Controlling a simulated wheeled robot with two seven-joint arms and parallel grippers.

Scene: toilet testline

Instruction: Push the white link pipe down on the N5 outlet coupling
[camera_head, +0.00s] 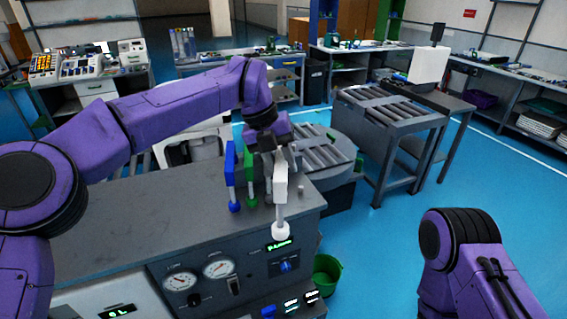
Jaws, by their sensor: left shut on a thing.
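The white link pipe (280,182) stands about upright at the front right of the test bench, with a round white foot at its lower end. My left gripper (268,150) comes down from above and is shut on the pipe's upper part. The pipe's foot shows in front of the bench's top front edge; I cannot tell whether it touches a coupling. I cannot make out the N5 label, and any coupling under the foot is hidden. My right arm (460,250) is at the lower right, with its gripper out of view.
A blue pipe (231,175) and a green pipe (249,178) stand just left of the white one. The bench top (150,215) is clear to the left. Gauges (218,268) sit on its front panel. A green bucket (326,273) and a roller table (390,110) are at right.

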